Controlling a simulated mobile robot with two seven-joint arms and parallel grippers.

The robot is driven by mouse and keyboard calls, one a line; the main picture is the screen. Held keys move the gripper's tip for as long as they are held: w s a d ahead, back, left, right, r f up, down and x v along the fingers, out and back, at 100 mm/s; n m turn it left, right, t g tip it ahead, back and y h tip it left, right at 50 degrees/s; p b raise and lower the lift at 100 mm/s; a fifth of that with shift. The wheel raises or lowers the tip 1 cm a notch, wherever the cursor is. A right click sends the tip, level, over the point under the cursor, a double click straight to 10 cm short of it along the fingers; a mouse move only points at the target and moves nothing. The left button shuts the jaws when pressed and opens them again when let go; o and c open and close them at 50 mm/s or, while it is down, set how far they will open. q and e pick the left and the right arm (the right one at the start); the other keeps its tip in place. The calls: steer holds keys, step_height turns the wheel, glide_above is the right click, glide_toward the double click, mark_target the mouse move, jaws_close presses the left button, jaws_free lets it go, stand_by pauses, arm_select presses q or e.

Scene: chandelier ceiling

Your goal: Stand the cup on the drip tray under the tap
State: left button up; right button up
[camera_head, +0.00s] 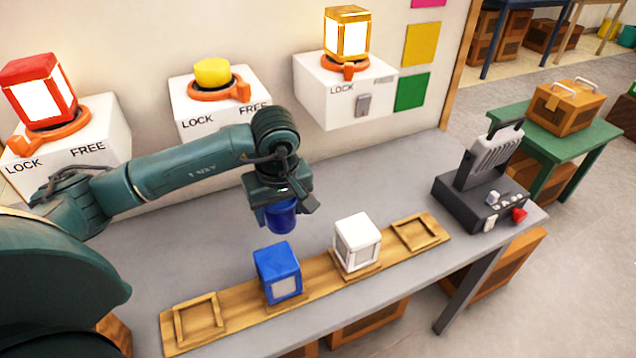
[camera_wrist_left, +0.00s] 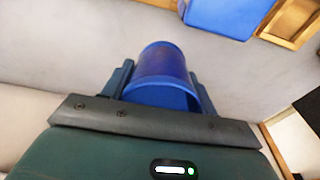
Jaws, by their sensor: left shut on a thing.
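My left gripper (camera_head: 280,204) points down above the grey table and is shut on a dark blue round, cup-like piece (camera_head: 281,219). In the left wrist view this blue piece (camera_wrist_left: 163,66) sits between the two fingers, one on each side. It is held above the table, behind the blue block-shaped lantern (camera_head: 278,272). I cannot make out a tap or a drip tray in either view. My right gripper is not in view.
A wooden rack (camera_head: 235,309) along the front edge holds the blue lantern and a white lantern (camera_head: 357,242). White wall boxes marked LOCK and FREE carry a red lamp (camera_head: 39,90), a yellow knob (camera_head: 212,72) and an amber lamp (camera_head: 347,35). A dark machine (camera_head: 484,190) stands right.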

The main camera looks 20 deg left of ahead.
mark_target(290, 229)
arm_select(q)
steer(key=shift+d+r, duration=0.1)
steer(key=shift+r, duration=0.4)
steer(key=d+r+m+p, duration=0.1)
steer(key=s+d+r+m+p, duration=0.1)
steer(key=m, duration=0.1)
steer(key=shift+d+r+h, duration=0.15)
steer(key=shift+r+h, duration=0.15)
steer(key=shift+r, duration=0.05)
steer(key=s+d+r+m+p, duration=0.2)
steer(key=s+d+r+m, duration=0.1)
steer(key=m, duration=0.3)
steer(key=shift+d+r+m+t+h, duration=0.3)
steer(key=shift+d+r+m+h, duration=0.1)
steer(key=shift+d+r, duration=0.45)
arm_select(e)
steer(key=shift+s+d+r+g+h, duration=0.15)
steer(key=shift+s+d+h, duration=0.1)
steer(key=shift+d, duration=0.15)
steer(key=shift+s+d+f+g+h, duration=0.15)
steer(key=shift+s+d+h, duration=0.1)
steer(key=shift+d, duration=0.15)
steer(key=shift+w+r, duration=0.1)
arm_select(q)
steer(key=shift+w+a+f, duration=0.1)
steer(key=shift+f, duration=0.05)
